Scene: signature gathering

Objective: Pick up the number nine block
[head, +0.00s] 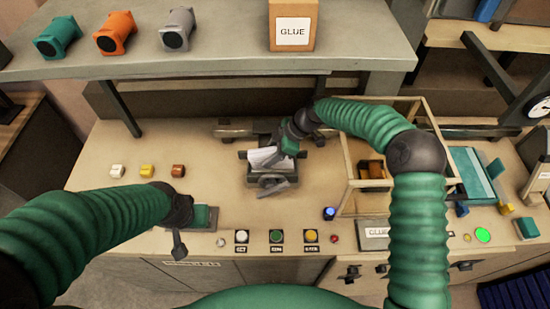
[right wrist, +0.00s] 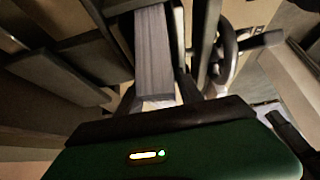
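No block with a readable nine shows in either view. Small white (head: 117,170), yellow (head: 147,170) and brown (head: 178,170) pieces stand in a row at the left of the bench, too small to read. My right gripper (head: 280,150) is over a dark vise-like holder (head: 270,181) with a pale grey piece (head: 262,158) in it. In the right wrist view a long grey block (right wrist: 154,62) lies between dark parts; whether the fingers touch it is unclear. My left gripper (head: 178,240) hangs by a green pad (head: 205,217), its fingers too small to judge.
A wooden frame box (head: 348,165) stands right of the holder. Buttons, including a green one (head: 276,236), line the front edge. A grey shelf (head: 210,52) at the back carries a glue box (head: 293,25) and several coloured parts.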

